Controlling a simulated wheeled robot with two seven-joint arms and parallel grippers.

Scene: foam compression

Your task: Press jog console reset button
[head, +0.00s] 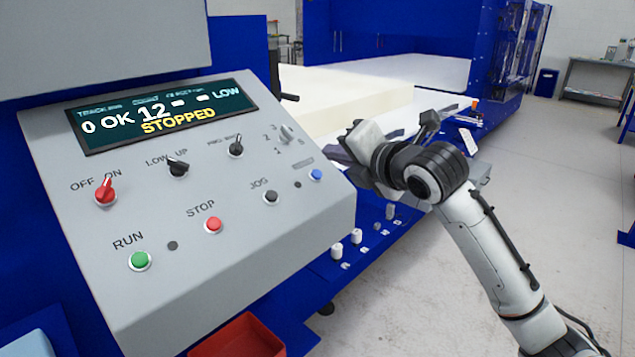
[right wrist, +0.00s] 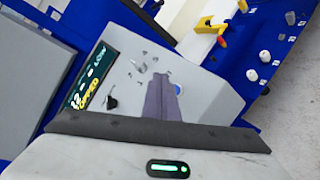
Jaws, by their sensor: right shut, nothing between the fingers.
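The grey jog console (head: 235,263) fills the left of the head view, its screen (head: 168,108) reading "OK 12", "LOW" and "STOPPED". A blue button (head: 316,174) sits near the panel's right edge, under a small label too blurred to read. To its left are a black JOG button (head: 271,197), a red STOP button (head: 213,225) and a green RUN button (head: 140,260). My right gripper (head: 342,152) is shut and empty, just beyond the panel's right edge near the blue button. In the right wrist view its fingers (right wrist: 162,98) cover part of the panel. My left gripper is not in view.
Knobs stand up from the panel, including a red OFF/ON switch (head: 105,192). A red bin (head: 238,338) is below the console. A large cream foam block (head: 345,98) lies on the blue machine behind. Open floor (head: 420,310) is at the right.

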